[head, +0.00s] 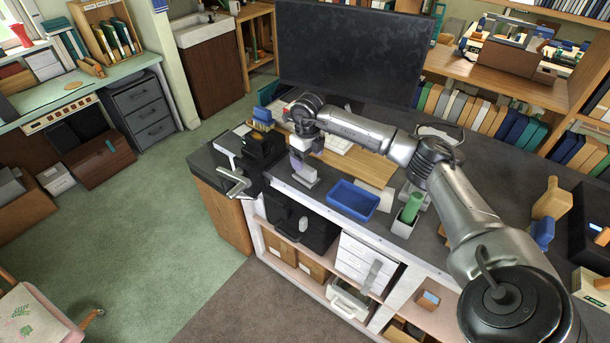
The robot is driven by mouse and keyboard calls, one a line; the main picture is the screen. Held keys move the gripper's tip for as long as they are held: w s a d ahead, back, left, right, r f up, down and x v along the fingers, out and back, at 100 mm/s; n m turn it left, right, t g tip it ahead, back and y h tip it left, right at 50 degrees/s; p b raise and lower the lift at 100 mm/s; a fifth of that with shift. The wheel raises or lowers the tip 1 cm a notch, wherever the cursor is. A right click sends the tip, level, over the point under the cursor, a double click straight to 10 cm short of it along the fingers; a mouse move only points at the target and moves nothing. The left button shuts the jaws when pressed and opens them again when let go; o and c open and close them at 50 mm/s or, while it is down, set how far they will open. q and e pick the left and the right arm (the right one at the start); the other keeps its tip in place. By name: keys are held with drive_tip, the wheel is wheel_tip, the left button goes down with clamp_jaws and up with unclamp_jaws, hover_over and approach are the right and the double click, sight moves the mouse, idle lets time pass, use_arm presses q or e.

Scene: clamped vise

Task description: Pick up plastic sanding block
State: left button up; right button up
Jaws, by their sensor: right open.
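My right gripper (300,157) points down over the workbench (283,186), a little right of the black vise. It is open, but its fingertips are small and hard to make out. A small pale grey block (307,178), which looks like the plastic sanding block, sits on the bench top directly below the gripper. I cannot tell whether the fingers touch it or are around it. The black vise (262,147) with its grey handle (235,184) is at the bench's left corner. My left gripper is not in view.
A blue tray (353,200) lies right of the block. A green cylinder (411,207) stands in a grey holder farther right. A wooden board (362,166) and a large dark monitor (350,55) are behind.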

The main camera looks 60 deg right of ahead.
sight(306, 174)
drive_tip(key=shift+f, duration=1.35)
wheel_tip(306, 174, down, 4)
drive_tip(key=shift+w+a+f+p, duration=0.15)
drive_tip(key=shift+f+p, duration=0.1)
drive_tip(key=shift+p, duration=0.7)
drive_tip(key=shift+f, duration=0.35)
drive_tip(key=shift+c, duration=0.5)
drive_tip(key=c, duration=1)
drive_tip(key=shift+r, duration=0.1)
